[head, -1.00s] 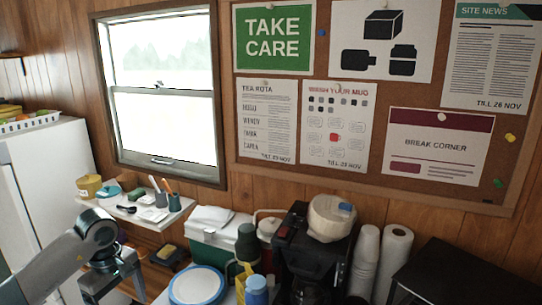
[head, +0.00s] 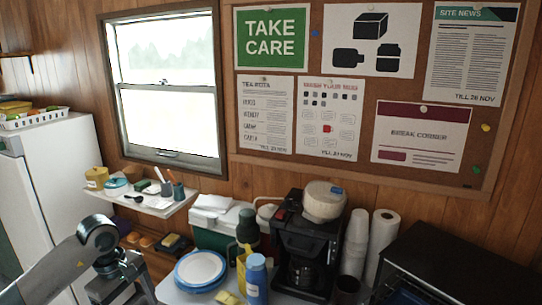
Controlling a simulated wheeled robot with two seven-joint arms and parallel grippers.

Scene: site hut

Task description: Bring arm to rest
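My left arm comes in from the lower left of the head view. Its gripper (head: 124,284) hangs low in front of the shelf, left of the blue-rimmed plates (head: 200,270). Its fingers run down toward the frame's bottom edge, so I cannot tell whether they are open or shut. No object shows clearly in it. My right arm and gripper are not in view.
A blue bottle (head: 257,280), a dark green flask (head: 247,228) and a coffee maker (head: 308,240) crowd the counter. Paper cups (head: 357,240), a paper roll (head: 383,240) and a black oven (head: 450,262) stand to the right. A small wall shelf (head: 160,208) and white fridge (head: 50,175) are left.

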